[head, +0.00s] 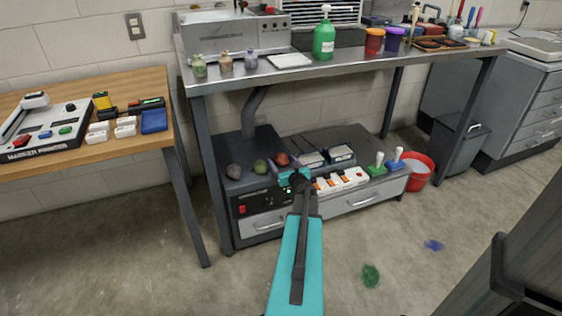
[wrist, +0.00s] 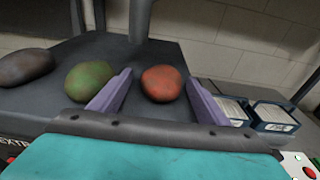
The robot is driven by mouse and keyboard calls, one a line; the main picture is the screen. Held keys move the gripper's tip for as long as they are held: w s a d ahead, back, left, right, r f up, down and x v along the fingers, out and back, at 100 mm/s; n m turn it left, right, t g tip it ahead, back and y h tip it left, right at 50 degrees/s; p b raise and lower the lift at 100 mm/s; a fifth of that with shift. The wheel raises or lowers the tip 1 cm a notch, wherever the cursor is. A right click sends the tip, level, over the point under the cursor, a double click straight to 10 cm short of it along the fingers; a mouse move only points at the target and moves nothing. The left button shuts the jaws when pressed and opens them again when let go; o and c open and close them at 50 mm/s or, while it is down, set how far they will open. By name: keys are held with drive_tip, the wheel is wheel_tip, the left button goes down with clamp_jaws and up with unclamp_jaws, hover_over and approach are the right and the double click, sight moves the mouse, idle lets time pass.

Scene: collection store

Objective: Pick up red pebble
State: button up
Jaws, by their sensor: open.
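The red pebble (wrist: 163,83) lies on the dark top of a low unit under the metal table, and in the wrist view it shows between my two finger tips. My gripper (wrist: 160,95) is open, with purple fingers on either side of the pebble's line, and the pebble looks slightly beyond or between them; I cannot tell how deep. In the head view the red pebble (head: 282,159) sits just past my gripper (head: 287,170). A green pebble (wrist: 88,80) lies just left of the left finger, and a grey pebble (wrist: 25,66) lies farther left.
Labelled boxes (wrist: 272,115) stand close to the right finger. The metal table (head: 340,66) overhangs the low unit (head: 240,183).

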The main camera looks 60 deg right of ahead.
sight(283, 159)
idle(0.3)
drive_tip(key=c, duration=1.4)
drive_tip(key=shift+r, duration=0.1)
drive_tip(key=shift+r, duration=0.4)
wheel_tip(283, 159, up, 3)
drive_tip(key=shift+r+p, duration=0.1)
drive_tip(key=shift+p, duration=0.65)
drive_tip(key=shift+w+a+f+p+v, duration=0.2)
drive_tip(key=shift+p+v, duration=0.55)
drive_tip(key=shift+v, duration=1.9)
drive_tip(key=shift+w+a+f+p+v, duration=0.1)
drive_tip(key=shift+a+f+p+v, duration=0.45)
drive_tip(key=shift+v, duration=2.05)
drive_tip(key=shift+w+d+r+p+v, duration=0.1)
drive_tip(key=shift+p+v, duration=0.85)
drive_tip(key=shift+v, duration=1.7)
